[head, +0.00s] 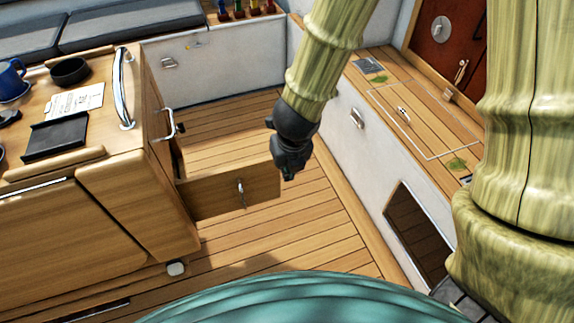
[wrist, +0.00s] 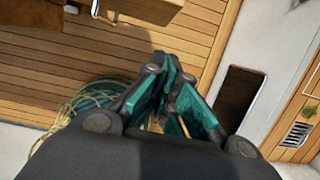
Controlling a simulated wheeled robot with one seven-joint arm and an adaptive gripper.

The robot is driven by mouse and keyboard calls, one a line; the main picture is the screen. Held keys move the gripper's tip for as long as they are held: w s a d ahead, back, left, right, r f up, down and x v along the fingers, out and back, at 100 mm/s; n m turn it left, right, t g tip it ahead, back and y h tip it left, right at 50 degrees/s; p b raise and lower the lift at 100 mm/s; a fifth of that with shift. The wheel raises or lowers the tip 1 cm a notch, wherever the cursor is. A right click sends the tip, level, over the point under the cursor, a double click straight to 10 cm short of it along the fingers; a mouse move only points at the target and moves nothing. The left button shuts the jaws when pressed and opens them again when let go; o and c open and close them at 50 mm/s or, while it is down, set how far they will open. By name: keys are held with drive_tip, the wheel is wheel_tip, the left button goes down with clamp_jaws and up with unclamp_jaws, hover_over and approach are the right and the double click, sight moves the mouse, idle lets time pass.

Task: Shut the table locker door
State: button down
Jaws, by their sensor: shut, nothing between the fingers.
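The table locker door (head: 215,195) is a wooden panel with a small metal handle (head: 240,190). It stands open, jutting right from the side of the wooden table (head: 130,200) over the floor. A dark opening shows beside it in the table's side. My gripper (head: 288,174) is shut and empty. In the head view it hangs just right of the door's free edge; I cannot tell the exact gap. In the wrist view the teal fingers (wrist: 178,105) point toward the floor, and a wooden panel at the top edge (wrist: 150,8) is partly cut off.
The tabletop holds a blue mug (head: 12,78), a black bowl (head: 70,71) and a black tray (head: 55,138). A metal rail (head: 124,90) stands along its edge. A white bench side (head: 345,125) bounds the right. Plank floor (head: 290,230) is clear between.

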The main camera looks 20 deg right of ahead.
drive_tip(key=w+f+p, duration=0.1)
drive_tip(key=w+f, duration=0.4)
drive_tip(key=shift+w+f, duration=0.15)
drive_tip(key=shift+f, duration=0.2)
drive_tip(key=shift+w, duration=0.1)
idle(0.5)
